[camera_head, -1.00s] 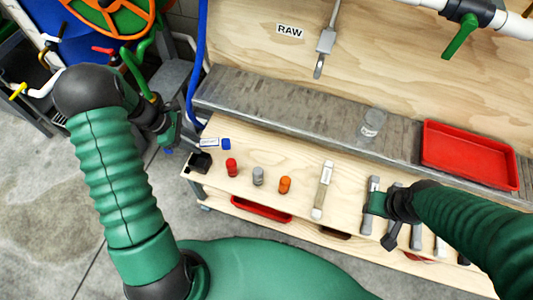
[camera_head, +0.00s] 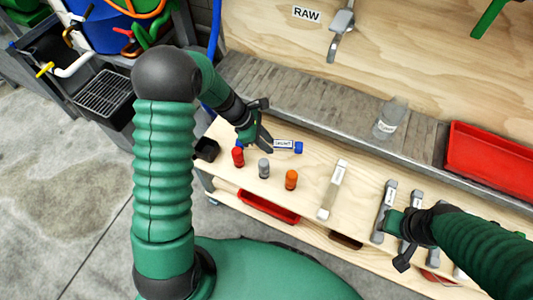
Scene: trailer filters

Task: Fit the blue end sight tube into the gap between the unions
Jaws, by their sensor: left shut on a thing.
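The sight tube (camera_head: 284,144) has blue ends and a white label. It lies crosswise in my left gripper (camera_head: 262,142), which is shut on it above the left part of the wooden bench. One blue end (camera_head: 298,147) sticks out to the right, and blue also shows left of the fingers. My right gripper (camera_head: 404,256) is over the tools at the right of the bench; I cannot tell if its jaws are open. The unions and their gap are not in view.
Red (camera_head: 238,157), grey (camera_head: 264,168) and orange (camera_head: 291,180) small containers stand in a row below the tube. A clear jar (camera_head: 390,117) and a red tray (camera_head: 490,160) are on the metal shelf. A green handle (camera_head: 490,17) shows at the top right.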

